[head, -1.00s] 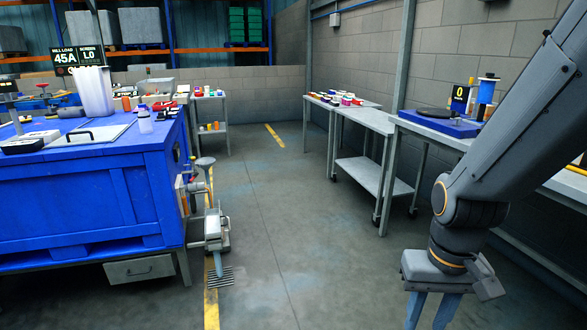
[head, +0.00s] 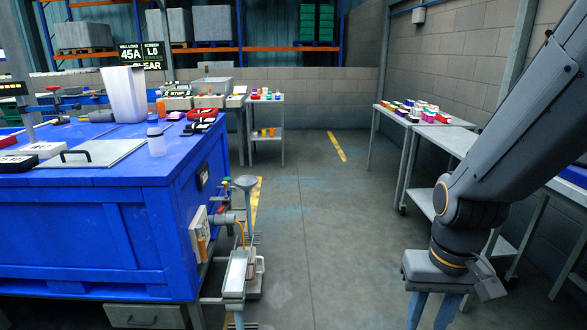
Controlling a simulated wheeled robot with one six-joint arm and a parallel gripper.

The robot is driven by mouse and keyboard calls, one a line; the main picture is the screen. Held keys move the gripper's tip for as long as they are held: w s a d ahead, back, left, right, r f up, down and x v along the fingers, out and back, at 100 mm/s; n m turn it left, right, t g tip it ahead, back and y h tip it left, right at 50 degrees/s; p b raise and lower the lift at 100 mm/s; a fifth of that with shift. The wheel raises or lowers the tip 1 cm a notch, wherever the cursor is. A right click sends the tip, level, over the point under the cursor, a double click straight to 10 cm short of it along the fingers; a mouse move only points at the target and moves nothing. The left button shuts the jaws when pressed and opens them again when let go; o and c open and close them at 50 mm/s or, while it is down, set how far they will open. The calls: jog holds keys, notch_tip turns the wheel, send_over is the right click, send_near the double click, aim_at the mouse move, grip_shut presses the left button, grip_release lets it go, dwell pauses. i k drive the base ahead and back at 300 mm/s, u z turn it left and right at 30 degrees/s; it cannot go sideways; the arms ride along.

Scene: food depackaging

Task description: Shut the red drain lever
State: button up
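A small red part (head: 223,181) shows on the right end of the blue bench, near the pipe fittings. A red handle (head: 54,88) sits on a pipe at the back left of the bench top. Both are small in the head view, and I cannot tell which is the drain lever or how it is set. My gripper (head: 433,312) hangs down at the lower right, well apart from both. Its two blue fingers stand apart with a gap and nothing visible between them. Their tips are cut off by the bottom edge.
The blue bench (head: 90,240) fills the left. A grey stand with a funnel-like top (head: 246,184) juts out by its right end, over the floor. Carts (head: 440,140) stand along the right wall. The grey floor aisle (head: 320,230) between is clear.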

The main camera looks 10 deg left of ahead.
aim_at(226, 204)
jog(key=u, duration=0.5)
jog(key=i, duration=1.75)
jog(key=u, duration=0.7)
jog(key=i, duration=0.45)
jog(key=u, duration=0.05)
